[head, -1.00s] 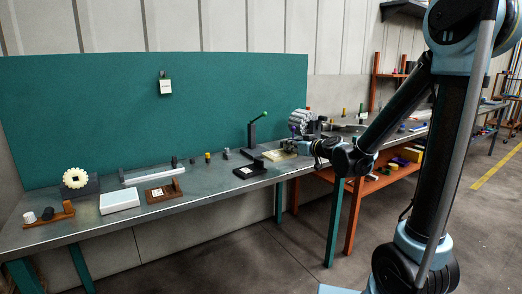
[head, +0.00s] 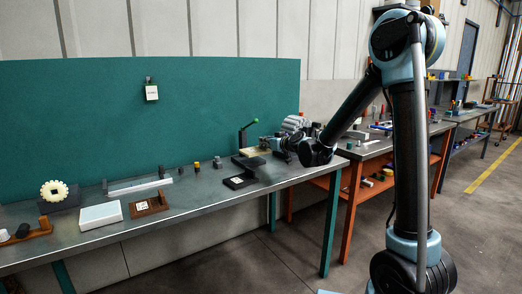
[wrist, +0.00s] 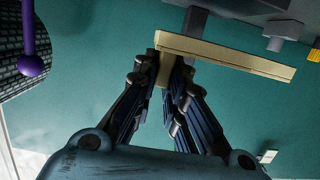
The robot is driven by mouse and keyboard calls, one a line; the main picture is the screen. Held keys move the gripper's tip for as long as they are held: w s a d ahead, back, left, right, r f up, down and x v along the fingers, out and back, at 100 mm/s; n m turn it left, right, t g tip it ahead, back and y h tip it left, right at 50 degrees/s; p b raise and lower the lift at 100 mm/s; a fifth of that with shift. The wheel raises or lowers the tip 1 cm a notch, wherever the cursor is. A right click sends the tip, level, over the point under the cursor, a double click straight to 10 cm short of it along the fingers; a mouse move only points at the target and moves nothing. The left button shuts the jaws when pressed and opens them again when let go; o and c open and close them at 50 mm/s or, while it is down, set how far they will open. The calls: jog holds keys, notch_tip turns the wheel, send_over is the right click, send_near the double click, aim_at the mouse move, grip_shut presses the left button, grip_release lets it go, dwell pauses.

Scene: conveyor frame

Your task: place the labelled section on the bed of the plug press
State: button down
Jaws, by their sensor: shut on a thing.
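My gripper (wrist: 168,75) is shut on a beige flat section (wrist: 225,55) by a short stem, in the wrist view. The section spans across in front of the fingers, and no label on it can be made out. In the head view the gripper (head: 276,143) is at the bench's right end, with the beige section (head: 255,151) to its left. The press with a green-knobbed lever (head: 244,136) stands close to the section. Its bed is partly hidden and too small to read; I cannot tell whether the section touches it.
A black plate with a white label (head: 238,182) lies in front of the press. A cream gear (head: 54,190), a white box (head: 100,215) and a wooden holder (head: 150,205) stand left. A purple-knobbed dark part (wrist: 35,45) is near the gripper.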

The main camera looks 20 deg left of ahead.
aim_at(261, 149)
jog(key=shift+r+x, duration=0.2)
jog(key=shift+x, duration=0.75)
jog(key=shift+r+x, duration=0.2)
jog(key=shift+x, duration=0.75)
jog(key=shift+w+a+f, duration=0.1)
jog(key=shift+f, duration=1.65)
jog(key=shift+f, duration=0.55)
jog(key=c, duration=1.7)
grip_release()
jog(key=shift+o, duration=0.2)
jog(key=shift+r, duration=0.1)
jog(key=shift+r, duration=0.25)
jog(key=v, duration=1.2)
jog(key=shift+r, duration=0.2)
